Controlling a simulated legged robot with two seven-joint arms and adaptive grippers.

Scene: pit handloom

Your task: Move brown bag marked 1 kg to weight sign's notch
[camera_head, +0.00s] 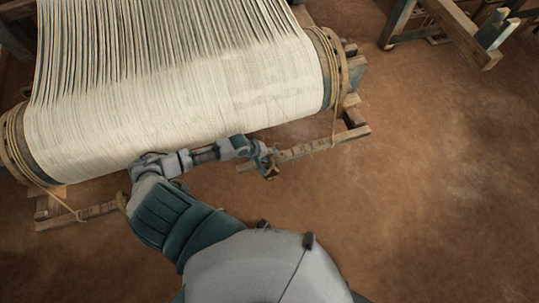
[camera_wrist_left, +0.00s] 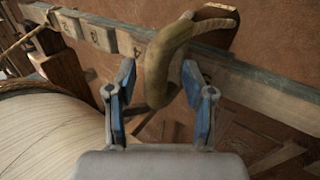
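My left gripper (camera_head: 266,160) is beside the inner end of the right notched wooden bar (camera_head: 312,149), at the front of the loom. In the left wrist view its two blue fingers (camera_wrist_left: 157,85) stand apart around a curved olive-brown thing (camera_wrist_left: 165,62), perhaps the brown bag. A gap shows beside the left finger, and I cannot tell whether the right finger touches it. No 1 kg mark is readable on it. The notched bar also shows in the left wrist view (camera_wrist_left: 252,82), with small marked wooden plates (camera_wrist_left: 98,36) along it; their marks are not clearly readable. My right gripper is not in view.
The loom's cloth-covered roller (camera_head: 190,115) lies just behind my left arm. A second notched bar (camera_head: 95,211) stands at the left, with a rope (camera_head: 55,199) running to it. Open brown floor (camera_head: 430,190) lies at the right, with a wooden frame (camera_head: 460,35) at the top right.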

